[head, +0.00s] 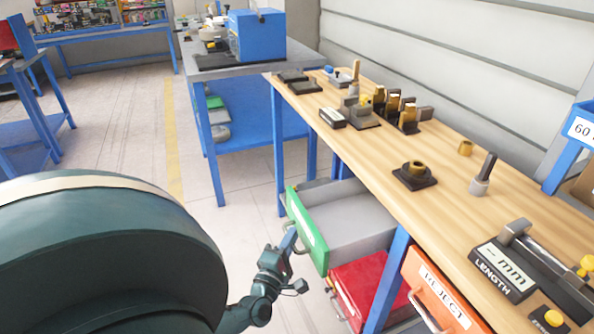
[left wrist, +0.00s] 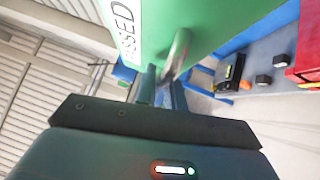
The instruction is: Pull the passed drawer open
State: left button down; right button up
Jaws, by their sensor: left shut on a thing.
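The passed drawer has a green front (head: 306,229) and a grey inside (head: 350,221). It stands pulled out from under the wooden bench, and its inside looks empty. My left gripper (head: 290,240) is at the outer face of the green front. In the left wrist view my left gripper (left wrist: 162,88) is shut on the metal drawer handle (left wrist: 178,54), below the green front (left wrist: 205,22) with part of its label showing. My right gripper is in neither view.
An orange REJECT drawer (head: 440,290) and a red drawer (head: 368,285) sit beside and below the green one. The wooden bench (head: 440,150) carries gauges and several small parts. A blue bench leg (head: 388,278) stands close by. The floor to the left is clear.

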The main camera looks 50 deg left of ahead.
pick_arm(q)
jog(key=c, duration=1.8)
grip_release()
jog(key=shift+o, duration=0.2)
jog(key=shift+d, duration=0.1)
jog(key=v, duration=1.3)
jog(key=shift+b, duration=0.4)
